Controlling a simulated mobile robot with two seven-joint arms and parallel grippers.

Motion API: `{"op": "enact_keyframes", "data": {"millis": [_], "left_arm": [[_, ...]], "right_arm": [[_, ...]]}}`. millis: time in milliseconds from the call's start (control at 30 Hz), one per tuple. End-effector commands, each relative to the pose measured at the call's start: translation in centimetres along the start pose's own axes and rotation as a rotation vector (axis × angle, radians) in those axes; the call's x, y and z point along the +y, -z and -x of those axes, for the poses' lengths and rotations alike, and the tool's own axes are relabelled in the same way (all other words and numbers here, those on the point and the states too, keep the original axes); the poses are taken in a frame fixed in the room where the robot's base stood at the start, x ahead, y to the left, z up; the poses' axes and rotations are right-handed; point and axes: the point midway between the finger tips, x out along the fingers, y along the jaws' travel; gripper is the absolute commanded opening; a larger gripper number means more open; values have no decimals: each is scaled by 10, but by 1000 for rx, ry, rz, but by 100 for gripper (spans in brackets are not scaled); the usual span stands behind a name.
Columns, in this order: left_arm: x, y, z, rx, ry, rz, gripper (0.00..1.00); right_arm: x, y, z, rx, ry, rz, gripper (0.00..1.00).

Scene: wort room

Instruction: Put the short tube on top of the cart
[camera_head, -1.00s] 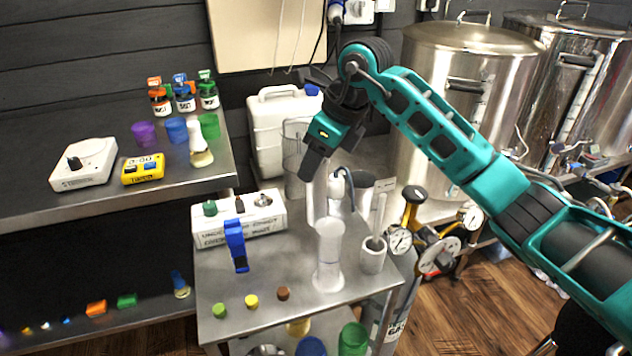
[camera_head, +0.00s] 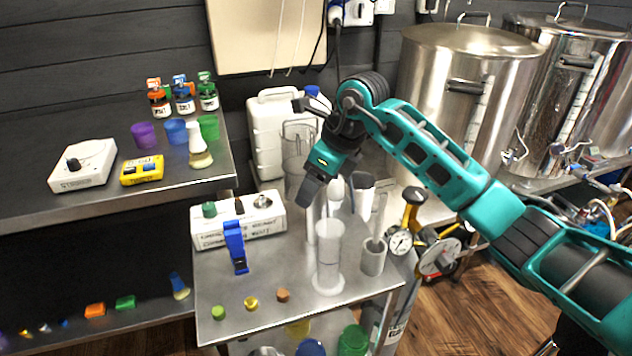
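The short tube (camera_head: 317,222) is a pale, clear cylinder below the fingers of my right gripper (camera_head: 312,190). It looks upright, and its lower end is partly hidden behind a wider clear cylinder (camera_head: 328,258). My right gripper points down and appears shut on the tube; its fingertips are dark and hard to make out. The cart (camera_head: 278,265) is a steel-topped one below the gripper. I cannot tell whether the tube's lower end touches the cart top. My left gripper is out of view.
On the cart stand the wider cylinder, a grey cup (camera_head: 373,257) with a rod, a white box (camera_head: 238,222), a blue clip-like item (camera_head: 236,246) and small caps (camera_head: 251,303). A white jug (camera_head: 272,130) stands behind.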

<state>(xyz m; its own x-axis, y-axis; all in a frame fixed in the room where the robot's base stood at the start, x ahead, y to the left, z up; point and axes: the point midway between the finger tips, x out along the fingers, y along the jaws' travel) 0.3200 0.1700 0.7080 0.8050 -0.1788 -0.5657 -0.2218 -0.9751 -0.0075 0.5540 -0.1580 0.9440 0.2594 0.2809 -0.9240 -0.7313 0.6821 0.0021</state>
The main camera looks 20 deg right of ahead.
Motion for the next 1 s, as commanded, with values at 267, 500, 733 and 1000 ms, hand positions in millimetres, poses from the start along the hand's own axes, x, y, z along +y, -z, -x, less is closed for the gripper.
{"op": "enact_keyframes", "data": {"millis": [267, 500, 733, 1000], "left_arm": [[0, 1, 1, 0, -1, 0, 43], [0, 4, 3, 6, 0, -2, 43], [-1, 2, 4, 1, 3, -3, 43], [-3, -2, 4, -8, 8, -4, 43]], "right_arm": [[0, -1, 1, 0, 0, 0, 71], [-1, -2, 32, -3, 5, 2, 71], [-1, -2, 83, -2, 5, 1, 71], [0, -1, 118, -1, 1, 0, 71]]}}
